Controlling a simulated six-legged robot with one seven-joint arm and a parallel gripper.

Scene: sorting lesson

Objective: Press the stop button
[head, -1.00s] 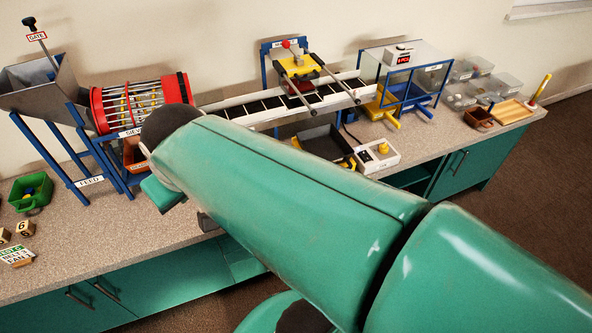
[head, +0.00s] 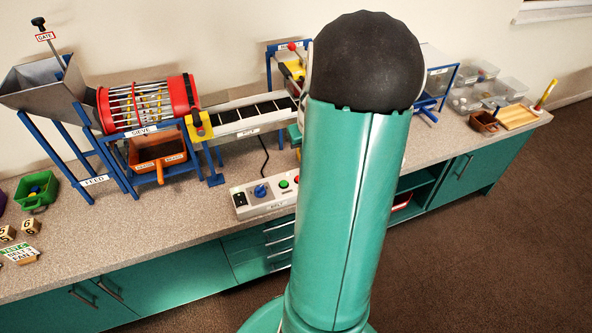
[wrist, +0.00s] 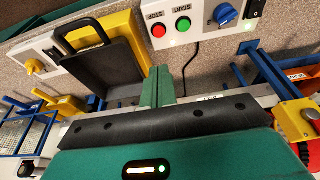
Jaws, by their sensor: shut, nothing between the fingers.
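The red stop button (wrist: 158,30) sits beside the green start button (wrist: 184,24) and a blue knob (wrist: 226,14) on a white control box (wrist: 205,38) in the wrist view.
The belt (head: 250,112) runs behind the box. A black tray with a handle (wrist: 108,66) lies left of my fingers in the wrist view. The sieve drum (head: 145,103) and orange bin (head: 157,155) stand left.

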